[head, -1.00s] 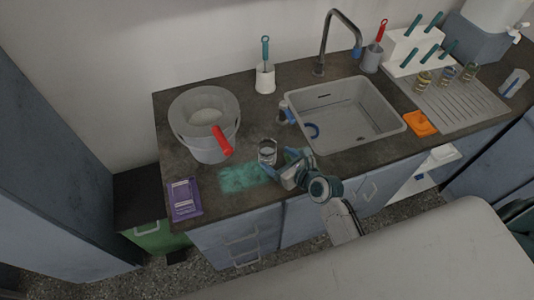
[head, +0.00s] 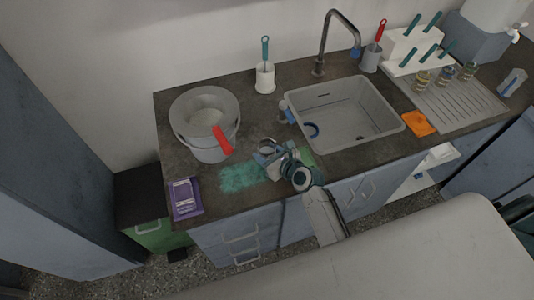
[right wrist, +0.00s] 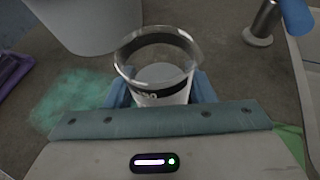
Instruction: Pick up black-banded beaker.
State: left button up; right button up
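The black-banded beaker (right wrist: 158,62) is clear glass with a dark band and pale lettering below its rim. It stands upright in the right wrist view, and it also shows in the head view (head: 267,145) on the counter. My right gripper (right wrist: 160,92) has its blue fingers on either side of the beaker's body. The fingers look very close to the glass, but I cannot tell whether they press on it. The palm edge hides the beaker's base. In the head view my right gripper (head: 272,155) reaches the beaker from the front. My left gripper is not in view.
A grey bucket (head: 190,150) with a red-handled tool stands left of the beaker. A sink (head: 350,140) lies to the right. A green patch (head: 240,178) marks the counter (head: 180,110) nearby. A purple packet (head: 186,198) lies at the left front edge.

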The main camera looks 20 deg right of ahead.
jog(key=shift+c, duration=0.7)
jog(key=shift+r, duration=0.1)
